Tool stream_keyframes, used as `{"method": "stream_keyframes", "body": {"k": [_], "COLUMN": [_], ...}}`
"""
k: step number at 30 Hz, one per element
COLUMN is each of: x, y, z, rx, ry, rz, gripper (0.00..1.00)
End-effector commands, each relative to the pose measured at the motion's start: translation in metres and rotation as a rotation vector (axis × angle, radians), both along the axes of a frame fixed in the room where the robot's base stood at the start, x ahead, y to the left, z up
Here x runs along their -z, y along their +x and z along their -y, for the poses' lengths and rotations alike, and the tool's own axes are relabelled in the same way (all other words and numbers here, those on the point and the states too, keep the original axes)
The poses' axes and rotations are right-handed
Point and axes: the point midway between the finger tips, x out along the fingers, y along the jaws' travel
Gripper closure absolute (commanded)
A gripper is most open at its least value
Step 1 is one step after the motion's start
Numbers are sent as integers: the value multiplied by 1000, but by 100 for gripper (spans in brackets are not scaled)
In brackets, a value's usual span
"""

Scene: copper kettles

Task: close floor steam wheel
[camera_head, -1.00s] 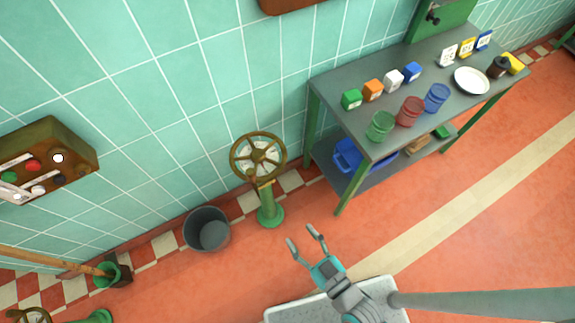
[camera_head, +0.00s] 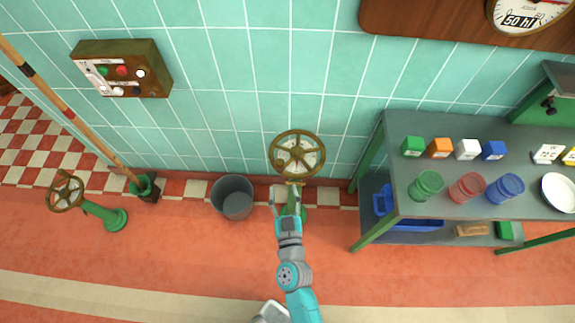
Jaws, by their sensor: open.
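A brass-coloured spoked handwheel (camera_head: 298,154) stands on a green floor pedestal (camera_head: 304,213) against the tiled wall, in the middle of the head view. A second similar handwheel (camera_head: 65,191) on a green pedestal (camera_head: 116,219) stands at the far left. My gripper (camera_head: 286,193) is open and empty, just below the middle wheel in the picture and in front of its pedestal. It partly hides the pedestal. I cannot tell whether a finger touches the wheel.
A grey bucket (camera_head: 232,194) stands left of the middle wheel. A workbench (camera_head: 450,125) with cubes and jars stands on the right. A control box (camera_head: 122,68) hangs on the wall. A pole (camera_head: 60,98) leans at left. The red floor in front is clear.

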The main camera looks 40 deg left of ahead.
Motion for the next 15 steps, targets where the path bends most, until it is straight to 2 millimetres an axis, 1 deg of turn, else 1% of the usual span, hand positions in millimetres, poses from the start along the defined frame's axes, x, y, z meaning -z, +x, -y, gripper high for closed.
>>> {"method": "stream_keyframes", "body": {"k": [9,15], "x": [-1,-1], "y": [41,60], "z": [-36,-53], "rx": [0,1], "ry": [1,1], "rz": [1,1], "gripper": [47,47]}}
